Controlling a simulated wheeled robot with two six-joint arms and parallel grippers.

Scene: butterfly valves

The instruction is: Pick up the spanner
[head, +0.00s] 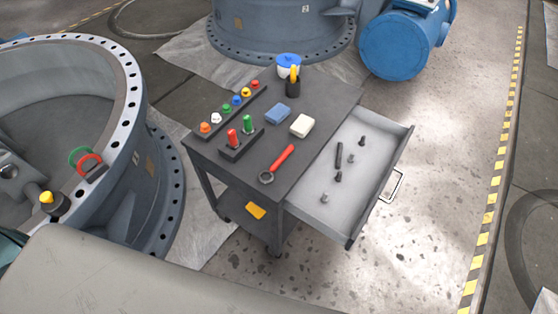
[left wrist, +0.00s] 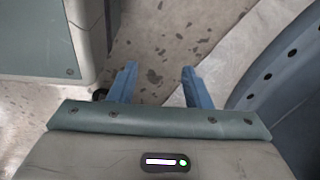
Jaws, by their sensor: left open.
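The spanner (head: 277,164) has a red handle and a dark ring end. It lies flat on the dark top of the tool cart (head: 318,104), near the front right edge, with its ring end toward the front. My left gripper (left wrist: 161,80) shows in the left wrist view with its two blue fingers apart and nothing between them. It is over the speckled floor, and the spanner is not in that view. Neither gripper shows in the head view.
An open drawer (head: 370,128) with several small dark parts juts out right of the cart. A rack with coloured knobs (head: 232,108), a holder with red and green handles (head: 240,146), a blue block (head: 278,114) and a cream block (head: 301,125) share the top. A large valve flange (head: 134,105) stands left.

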